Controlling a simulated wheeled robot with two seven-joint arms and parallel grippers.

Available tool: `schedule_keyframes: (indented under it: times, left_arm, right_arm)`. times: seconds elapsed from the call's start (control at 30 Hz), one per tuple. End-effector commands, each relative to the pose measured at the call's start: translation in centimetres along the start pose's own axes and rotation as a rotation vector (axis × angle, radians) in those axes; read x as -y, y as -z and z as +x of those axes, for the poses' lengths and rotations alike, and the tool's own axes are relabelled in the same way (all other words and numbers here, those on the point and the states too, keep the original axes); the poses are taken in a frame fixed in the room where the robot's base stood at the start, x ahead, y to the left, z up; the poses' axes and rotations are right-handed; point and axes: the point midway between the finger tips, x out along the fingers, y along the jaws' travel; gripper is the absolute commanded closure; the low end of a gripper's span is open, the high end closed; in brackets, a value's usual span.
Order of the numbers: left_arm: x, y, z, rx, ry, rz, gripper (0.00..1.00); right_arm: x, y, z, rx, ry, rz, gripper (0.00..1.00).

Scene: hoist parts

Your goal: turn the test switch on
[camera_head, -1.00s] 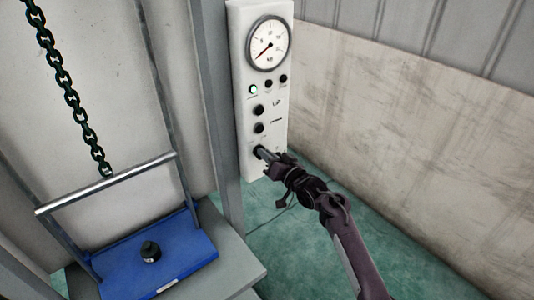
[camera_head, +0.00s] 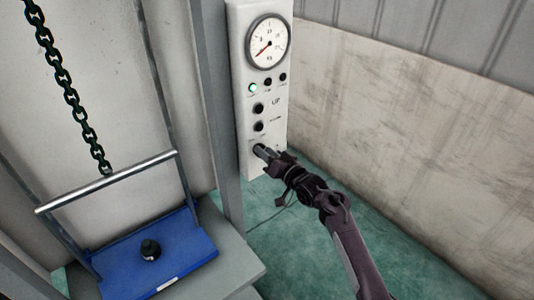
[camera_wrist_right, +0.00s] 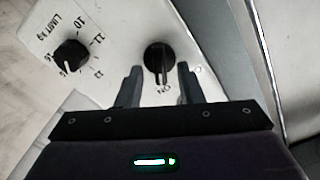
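The test switch is a black rotary knob at the bottom of the white control panel (camera_head: 263,100). In the right wrist view the knob (camera_wrist_right: 158,56) is in the upper middle, its raised handle pointing down the picture toward a label that seems to read "ON". Another label, partly hidden, is right of it. My right gripper (camera_head: 264,153) is at the panel's lower end, over the switch. In the wrist view the right gripper's fingers (camera_wrist_right: 159,84) are open, one on each side of the knob, with gaps visible. My left gripper is not in view.
A "LIMIT kg" knob (camera_wrist_right: 70,54) is beside the switch. Higher up are black buttons (camera_head: 258,108), a lit green lamp (camera_head: 253,88) and a dial gauge (camera_head: 268,42). A grey post (camera_head: 222,120) stands left of the panel. A chain (camera_head: 70,85) hangs above a blue platform (camera_head: 185,250).

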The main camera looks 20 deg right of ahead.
Motion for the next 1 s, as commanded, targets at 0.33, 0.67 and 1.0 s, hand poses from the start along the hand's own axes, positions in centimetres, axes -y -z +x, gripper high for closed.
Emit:
schedule_keyframes:
  times: [0.33,0.67,1.0]
  left_arm:
    - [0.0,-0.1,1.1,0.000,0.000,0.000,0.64]
    - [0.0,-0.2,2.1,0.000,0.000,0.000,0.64]
    - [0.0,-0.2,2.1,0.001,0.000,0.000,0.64]
  right_arm:
    - [-0.2,-0.3,-3.6,0.001,-0.002,-0.002,0.66]
    - [-0.1,-0.1,-7.6,0.000,-0.001,0.000,0.66]
    - [0.0,0.0,-7.8,0.000,0.000,0.000,0.66]
